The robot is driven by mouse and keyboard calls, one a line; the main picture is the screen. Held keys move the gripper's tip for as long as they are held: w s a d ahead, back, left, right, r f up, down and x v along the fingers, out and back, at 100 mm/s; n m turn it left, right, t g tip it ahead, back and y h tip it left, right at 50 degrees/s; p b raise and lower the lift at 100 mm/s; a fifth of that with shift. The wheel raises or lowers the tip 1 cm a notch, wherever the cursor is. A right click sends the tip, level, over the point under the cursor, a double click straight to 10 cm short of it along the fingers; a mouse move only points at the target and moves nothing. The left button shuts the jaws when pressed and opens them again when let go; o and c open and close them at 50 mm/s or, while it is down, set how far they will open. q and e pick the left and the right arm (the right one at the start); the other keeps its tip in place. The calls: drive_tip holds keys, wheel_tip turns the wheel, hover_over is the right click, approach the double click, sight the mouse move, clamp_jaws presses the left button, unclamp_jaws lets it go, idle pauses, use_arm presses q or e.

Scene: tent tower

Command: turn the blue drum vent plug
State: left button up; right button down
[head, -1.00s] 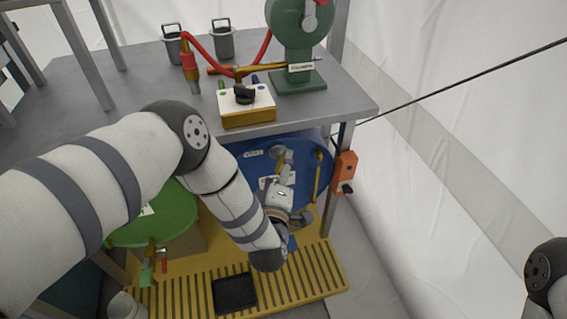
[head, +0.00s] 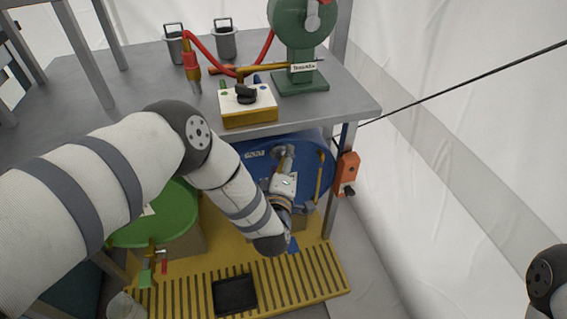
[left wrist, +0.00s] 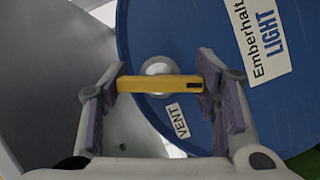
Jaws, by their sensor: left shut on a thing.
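The blue drum (head: 307,160) lies under the grey table with its round face toward me; it fills much of the left wrist view (left wrist: 190,60). Its vent plug has a round grey base (left wrist: 159,67) with a yellow bar (left wrist: 150,84) across it. My left gripper (head: 284,153) reaches the drum face. In the left wrist view its fingers (left wrist: 162,86) are shut on the ends of the yellow bar. My right gripper is out of view.
The table (head: 130,75) above carries a yellow switch box (head: 248,114), a green machine (head: 298,35) and a torch on a red hose (head: 191,60). A green drum (head: 165,220) stands left. An orange box (head: 346,172) hangs on the table leg. A black tray (head: 234,294) lies on the yellow slatted platform.

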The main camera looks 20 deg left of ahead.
use_arm(q)
drive_tip(key=shift+r, duration=0.1)
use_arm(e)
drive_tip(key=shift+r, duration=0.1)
use_arm(q)
drive_tip(key=shift+m+g+y+p, duration=0.3)
drive_tip(key=shift+m+g+p, duration=0.3)
drive_tip(key=shift+m, duration=0.6)
drive_tip(key=m+g+y, duration=0.1)
drive_tip(key=m, duration=0.1)
drive_tip(key=shift+m, duration=0.4)
drive_tip(key=shift+m+g+y, duration=0.5)
drive_tip(key=shift+m+g, duration=0.3)
drive_tip(key=shift+m, duration=0.4)
drive_tip(key=shift+m+g+y+b, duration=0.35)
drive_tip(key=shift+m+g+y, duration=0.2)
drive_tip(key=shift+m, duration=0.55)
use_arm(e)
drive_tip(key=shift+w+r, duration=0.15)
use_arm(q)
drive_tip(key=o, duration=1.2)
drive_tip(key=shift+c, duration=0.2)
